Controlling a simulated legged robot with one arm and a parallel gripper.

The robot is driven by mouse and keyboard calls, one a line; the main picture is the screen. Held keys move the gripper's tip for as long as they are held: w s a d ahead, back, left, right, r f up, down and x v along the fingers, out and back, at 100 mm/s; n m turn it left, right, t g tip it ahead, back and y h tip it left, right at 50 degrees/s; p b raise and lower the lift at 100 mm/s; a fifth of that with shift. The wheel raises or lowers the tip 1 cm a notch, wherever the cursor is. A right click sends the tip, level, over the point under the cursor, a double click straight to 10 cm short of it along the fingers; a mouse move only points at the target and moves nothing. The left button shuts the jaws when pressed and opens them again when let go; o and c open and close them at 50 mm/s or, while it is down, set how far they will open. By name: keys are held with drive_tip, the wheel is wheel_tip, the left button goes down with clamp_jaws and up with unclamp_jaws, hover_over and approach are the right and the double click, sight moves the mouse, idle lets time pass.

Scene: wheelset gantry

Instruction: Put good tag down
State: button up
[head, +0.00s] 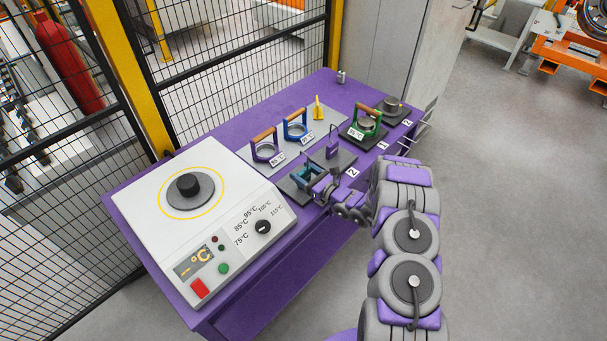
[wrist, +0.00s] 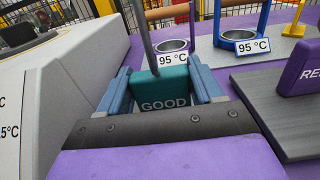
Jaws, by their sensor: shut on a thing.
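The teal good tag (wrist: 162,92), lettered GOOD, is between the two blue fingers of my gripper (wrist: 165,90) in the wrist view. My gripper is shut on it. Whether the tag touches the plate cannot be told.
A white heater (head: 208,230) with a dial stands left of my gripper. A green-framed holder (head: 368,122) is on the right. The purple table's (head: 325,90) back corner is mostly clear.

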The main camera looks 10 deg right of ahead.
drive_tip(key=shift+d+f, duration=0.1)
drive_tip(key=shift+d, duration=0.05)
drive_tip(key=o, duration=1.2)
drive_tip(key=shift+a, duration=0.45)
drive_tip(key=shift+c, duration=0.2)
